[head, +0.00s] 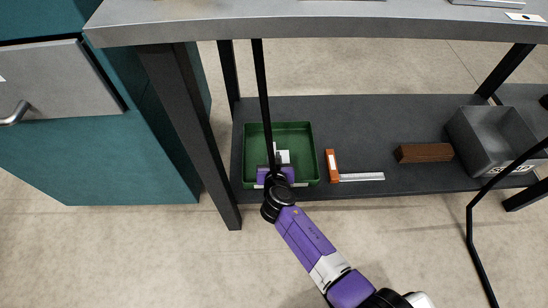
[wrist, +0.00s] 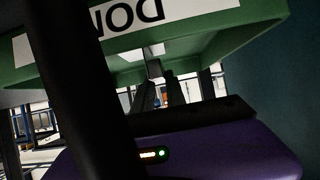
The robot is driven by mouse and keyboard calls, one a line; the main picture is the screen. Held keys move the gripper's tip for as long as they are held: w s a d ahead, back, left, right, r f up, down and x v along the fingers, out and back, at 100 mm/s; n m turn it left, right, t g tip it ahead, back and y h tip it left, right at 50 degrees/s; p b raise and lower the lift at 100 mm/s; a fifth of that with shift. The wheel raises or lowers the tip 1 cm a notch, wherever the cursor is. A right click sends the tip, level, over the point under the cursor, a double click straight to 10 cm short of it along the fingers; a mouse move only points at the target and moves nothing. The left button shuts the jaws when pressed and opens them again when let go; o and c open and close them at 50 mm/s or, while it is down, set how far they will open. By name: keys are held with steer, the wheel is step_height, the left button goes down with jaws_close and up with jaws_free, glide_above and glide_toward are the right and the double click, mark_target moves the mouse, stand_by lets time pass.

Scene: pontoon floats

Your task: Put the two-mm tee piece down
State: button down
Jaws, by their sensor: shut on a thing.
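A green tray (head: 308,140) sits on the lower shelf at the left. My gripper (head: 279,165) reaches over its front edge and is shut on a small pale piece, the tee piece (head: 284,156), which shows inside the tray's outline. I cannot tell whether it touches the tray floor. In the wrist view my gripper (wrist: 160,85) shows as dark fingers, with a pale patch at their tips that is partly hidden. The green tray (wrist: 235,40) is above them there, with a white label whose letters look upside down. A dark bar covers part of that view.
Right of the tray lie an orange-handled steel square (head: 332,165), a brown block (head: 424,152) and a grey bin (head: 480,137) on the dark shelf (head: 370,120). The bench top (head: 310,28) overhangs above. A dark leg (head: 185,120) and teal cabinet (head: 150,165) stand left.

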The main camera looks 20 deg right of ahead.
steer(key=c, duration=1.4)
jaws_free()
steer(key=shift+o, duration=0.2)
steer(key=shift+r+p, duration=0.25)
steer(key=shift+p, duration=0.2)
steer(key=p+v, duration=0.4)
steer(key=v, duration=0.7)
steer(key=shift+s, duration=0.45)
steer(key=shift+a+r, duration=0.1)
